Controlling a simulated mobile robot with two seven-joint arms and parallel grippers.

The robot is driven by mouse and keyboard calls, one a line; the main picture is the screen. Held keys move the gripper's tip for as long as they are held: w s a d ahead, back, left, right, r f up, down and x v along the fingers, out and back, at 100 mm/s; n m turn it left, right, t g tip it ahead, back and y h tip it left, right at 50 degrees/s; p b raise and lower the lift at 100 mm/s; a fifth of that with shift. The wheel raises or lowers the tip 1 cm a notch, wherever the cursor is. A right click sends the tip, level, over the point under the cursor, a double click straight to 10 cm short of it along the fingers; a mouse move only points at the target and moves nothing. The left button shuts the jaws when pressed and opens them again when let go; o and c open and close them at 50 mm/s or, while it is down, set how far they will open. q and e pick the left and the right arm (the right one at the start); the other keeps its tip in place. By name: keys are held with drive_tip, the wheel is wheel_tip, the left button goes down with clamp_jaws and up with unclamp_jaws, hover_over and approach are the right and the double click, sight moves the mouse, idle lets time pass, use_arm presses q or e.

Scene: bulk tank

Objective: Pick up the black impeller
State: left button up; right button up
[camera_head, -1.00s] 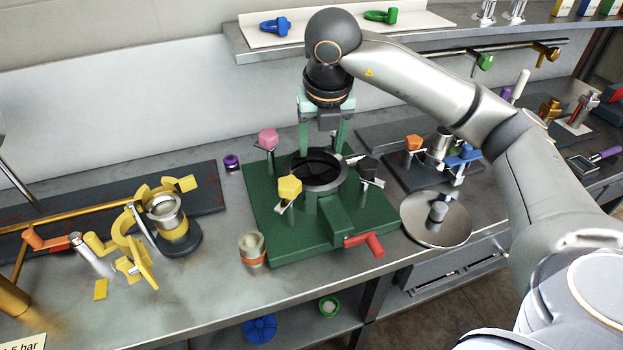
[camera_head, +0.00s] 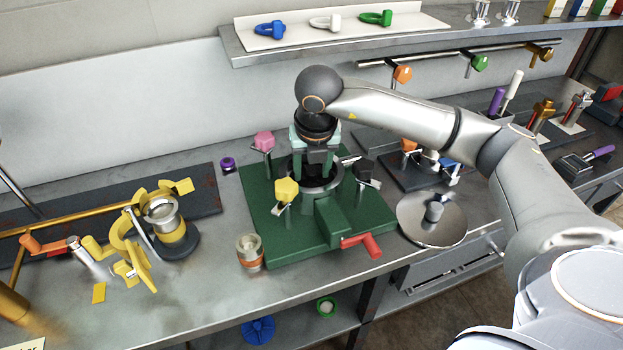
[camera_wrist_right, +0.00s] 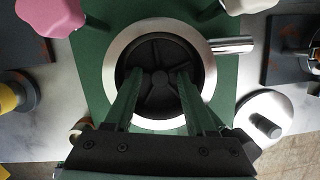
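The black impeller (camera_wrist_right: 160,50) lies inside the round steel-rimmed opening (camera_wrist_right: 206,62) of the green block (camera_head: 290,235). Its vanes and round hub show in the right wrist view. In the head view it is mostly hidden by the gripper. My right gripper (camera_head: 314,178) points down over the opening. In the right wrist view my right gripper (camera_wrist_right: 159,76) is open, with one green finger on each side of the hub. I cannot tell whether the fingertips touch the impeller. My left gripper is not in view.
Pink (camera_head: 264,141), yellow (camera_head: 286,190) and black (camera_head: 366,169) knobs stand around the opening. A red handle (camera_head: 362,245) sticks out in front. A steel lid (camera_head: 420,222) lies to the right, and a small cup (camera_head: 249,251) stands at the front left. A shelf (camera_head: 400,40) overhangs behind.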

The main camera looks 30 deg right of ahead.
sight(311, 173)
clamp_jaws()
drive_tip(key=shift+r, duration=0.1)
idle(0.5)
drive_tip(key=shift+r, duration=0.4)
wheel_tip(311, 173, up, 2)
drive_tip(key=shift+r, duration=0.1)
drive_tip(key=s+a+r, duration=0.4)
drive_tip(key=s+r, duration=0.6)
drive_tip(key=s, duration=0.3)
drive_tip(key=shift+s+a+p, duration=0.2)
drive_tip(key=shift+p, duration=0.2)
